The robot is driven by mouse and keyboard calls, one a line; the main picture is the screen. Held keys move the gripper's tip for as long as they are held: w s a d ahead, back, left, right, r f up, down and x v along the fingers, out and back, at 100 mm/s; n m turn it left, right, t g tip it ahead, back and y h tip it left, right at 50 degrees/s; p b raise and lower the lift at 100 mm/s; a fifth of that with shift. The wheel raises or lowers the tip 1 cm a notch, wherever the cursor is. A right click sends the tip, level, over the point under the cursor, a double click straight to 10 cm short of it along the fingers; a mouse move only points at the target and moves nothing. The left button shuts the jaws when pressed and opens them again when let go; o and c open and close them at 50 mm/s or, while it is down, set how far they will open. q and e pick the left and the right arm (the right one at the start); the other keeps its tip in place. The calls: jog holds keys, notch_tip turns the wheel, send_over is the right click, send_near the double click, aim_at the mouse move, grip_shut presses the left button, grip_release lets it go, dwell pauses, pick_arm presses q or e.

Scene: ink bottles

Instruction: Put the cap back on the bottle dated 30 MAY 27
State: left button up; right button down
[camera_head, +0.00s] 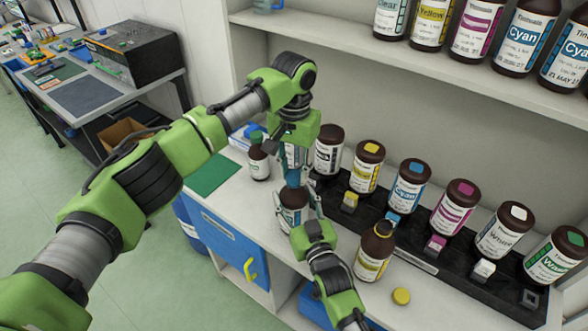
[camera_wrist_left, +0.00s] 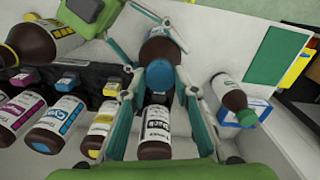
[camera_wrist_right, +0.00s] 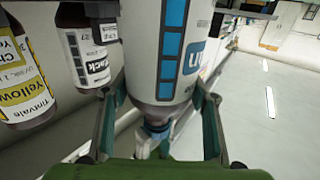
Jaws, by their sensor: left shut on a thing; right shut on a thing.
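My right gripper (camera_head: 298,212) is shut around a brown bottle (camera_head: 293,196) with a white and blue cyan label. The label (camera_wrist_right: 182,60) shows close up in the right wrist view; its date is not readable there. The bottle stands about upright at the counter's edge. A blue cap (camera_head: 293,179) is at its neck, and it also shows in the left wrist view (camera_wrist_left: 160,76). My left gripper (camera_wrist_left: 160,92) comes down from above and is shut on this cap. I cannot tell whether the cap is fully seated.
A yellow-label bottle (camera_head: 373,262) stands uncapped on the right, a yellow cap (camera_head: 401,296) near it. A green-capped bottle (camera_head: 259,164) stands left, beside a green mat (camera_head: 213,174). More bottles fill the upper shelf.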

pick_arm(q)
jog(key=m, duration=1)
jog(key=shift+m, duration=0.4)
jog(key=m, duration=0.5)
jog(key=shift+m, duration=0.3)
jog(key=m, duration=0.5)
jog(key=shift+m, duration=0.4)
jog(key=m, duration=0.3)
jog(key=shift+w+m, duration=0.1)
jog(key=shift+m, duration=0.2)
jog(key=m, duration=0.3)
jog(key=shift+m, duration=0.4)
jog(key=m, duration=0.8)
jog(key=shift+m, duration=0.4)
